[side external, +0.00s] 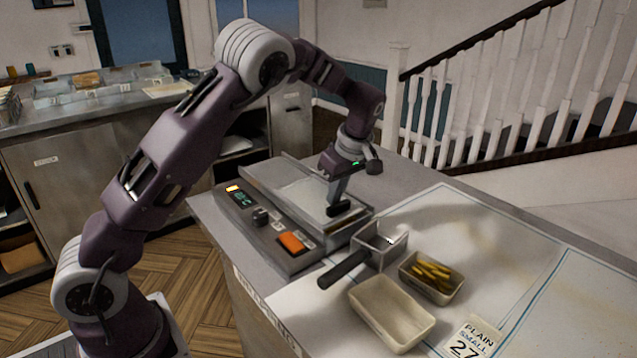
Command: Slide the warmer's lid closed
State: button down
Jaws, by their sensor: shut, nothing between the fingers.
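The warmer (268,222) is a grey metal unit at the left end of the counter, with a control panel along its front. Its flat pale lid (303,190) lies in the top between raised edges. A dark handle block shows at the lid's right part, below my gripper. My gripper (338,207) is shut and empty, pointing down over the right part of the warmer. Its fingertips are at or very close to the dark block; I cannot tell if they touch. The fingers and block hide part of the lid's right end, so how far it is open is unclear.
A fry basket (378,246) with a black handle stands just right of the warmer. A tray of fries (431,276), an empty tray (391,312) and a "PLAIN SMALL 27" card (470,340) lie nearer the front. The counter's back right (470,225) is clear.

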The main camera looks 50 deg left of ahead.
aim_at(342, 205)
jog(key=shift+d, duration=1.5)
jog(key=a, duration=0.4)
jog(key=shift+a, duration=0.3)
jog(key=v, duration=1)
jog(key=s+d+r+m+t+h, duration=0.3)
jog(key=s+r+m, duration=0.35)
jog(key=s, duration=0.55)
jog(key=s+d+f+m+t, duration=0.1)
jog(key=s+d+m, duration=0.2)
jog(key=s, duration=0.7)
jog(key=s+d+f+m+t, duration=0.1)
jog(key=s+d+m, duration=0.3)
jog(key=s+m, duration=0.4)
jog(key=shift+s+d+f+t+h, duration=0.35)
jog(key=shift+s+f, duration=0.25)
jog(key=shift+s, duration=0.4)
jog(key=shift+a+m, duration=0.1)
jog(key=shift+m, duration=0.15)
